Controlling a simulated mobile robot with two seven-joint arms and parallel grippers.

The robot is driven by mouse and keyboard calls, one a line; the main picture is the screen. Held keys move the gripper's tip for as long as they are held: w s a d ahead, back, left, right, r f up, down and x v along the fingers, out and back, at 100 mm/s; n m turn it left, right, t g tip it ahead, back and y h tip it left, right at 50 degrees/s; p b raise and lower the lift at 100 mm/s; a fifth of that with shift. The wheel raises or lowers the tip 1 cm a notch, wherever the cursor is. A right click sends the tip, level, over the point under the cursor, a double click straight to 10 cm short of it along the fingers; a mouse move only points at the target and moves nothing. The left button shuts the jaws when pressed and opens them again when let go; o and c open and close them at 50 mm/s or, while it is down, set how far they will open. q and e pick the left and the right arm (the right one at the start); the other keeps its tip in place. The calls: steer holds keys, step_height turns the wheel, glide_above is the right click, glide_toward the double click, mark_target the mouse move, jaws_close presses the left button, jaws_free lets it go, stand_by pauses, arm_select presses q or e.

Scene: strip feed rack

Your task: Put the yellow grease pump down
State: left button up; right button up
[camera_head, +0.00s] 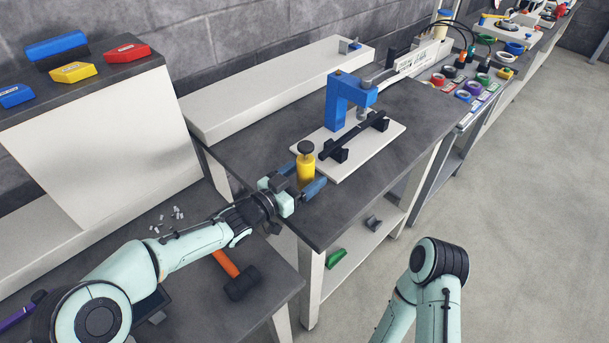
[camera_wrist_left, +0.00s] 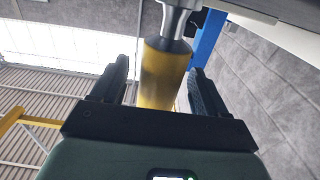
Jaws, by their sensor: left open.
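The yellow grease pump (camera_head: 306,172), a yellow cylinder with a dark knob on top, stands upright on the dark bench top (camera_head: 250,150), near its front left part. My left gripper (camera_head: 302,187) is open, with its blue-tipped fingers around the pump's lower body. In the left wrist view the pump (camera_wrist_left: 163,75) stands between the two open fingers (camera_wrist_left: 160,88), with a visible gap on each side. Its metal upper part shows at the top of that view. My right arm shows at the lower right of the head view, but its gripper is not seen.
A blue press (camera_head: 345,97) on a white base plate (camera_head: 390,137) stands just right of the pump, with a black bar across it. An orange-handled hammer (camera_head: 238,277) lies on the lower left bench. Coloured rings fill a farther bench.

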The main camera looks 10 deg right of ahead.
arm_select(q)
steer(key=b+v, duration=0.1)
steer(key=v, duration=1.1)
steer(key=shift+r, duration=0.15)
